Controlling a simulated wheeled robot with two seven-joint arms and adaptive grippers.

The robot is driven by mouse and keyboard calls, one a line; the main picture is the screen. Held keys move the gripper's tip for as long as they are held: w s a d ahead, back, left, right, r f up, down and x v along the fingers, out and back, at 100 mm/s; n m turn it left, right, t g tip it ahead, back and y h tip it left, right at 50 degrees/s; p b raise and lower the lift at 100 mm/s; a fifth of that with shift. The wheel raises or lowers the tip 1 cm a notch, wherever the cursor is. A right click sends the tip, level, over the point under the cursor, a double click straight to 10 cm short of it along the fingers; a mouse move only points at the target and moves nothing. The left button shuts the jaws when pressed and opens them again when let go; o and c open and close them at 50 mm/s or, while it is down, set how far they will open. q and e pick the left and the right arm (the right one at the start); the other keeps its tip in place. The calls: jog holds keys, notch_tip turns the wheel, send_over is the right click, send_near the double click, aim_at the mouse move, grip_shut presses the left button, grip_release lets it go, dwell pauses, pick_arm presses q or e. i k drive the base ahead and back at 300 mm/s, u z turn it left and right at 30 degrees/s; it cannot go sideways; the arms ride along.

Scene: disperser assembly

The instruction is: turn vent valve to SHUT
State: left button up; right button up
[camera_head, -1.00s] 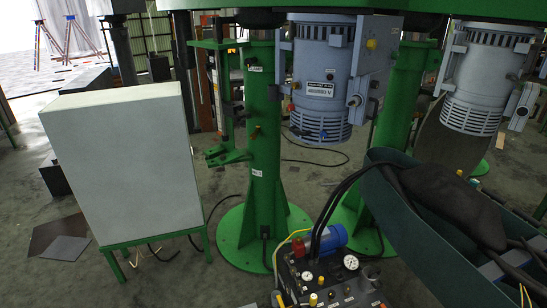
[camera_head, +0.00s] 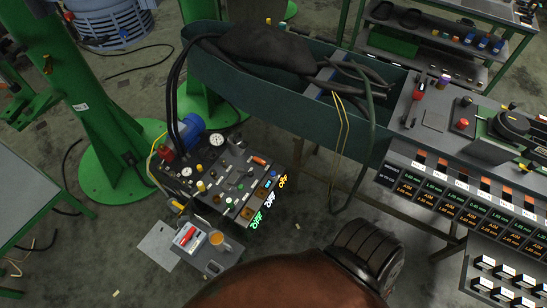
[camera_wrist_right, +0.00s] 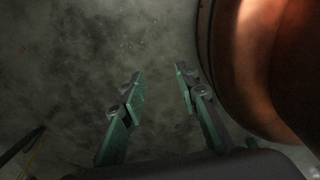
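A dark control unit (camera_head: 207,166) stands on the floor left of centre in the head view. Its top carries gauges (camera_head: 217,139), a yellow knob (camera_head: 200,186), an orange-red handle (camera_head: 259,160) and several small knobs and levers. My left gripper is not in view.
A dark green trough (camera_head: 230,84) with cables lies behind. A switch console (camera_head: 450,180) stands at right. Green column (camera_head: 100,115) at left. My brown arm covers the bottom.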

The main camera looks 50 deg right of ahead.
aim_at(261, 162)
jog(key=z, duration=1.35)
jog(key=k, duration=0.05)
jog(key=u, duration=0.05)
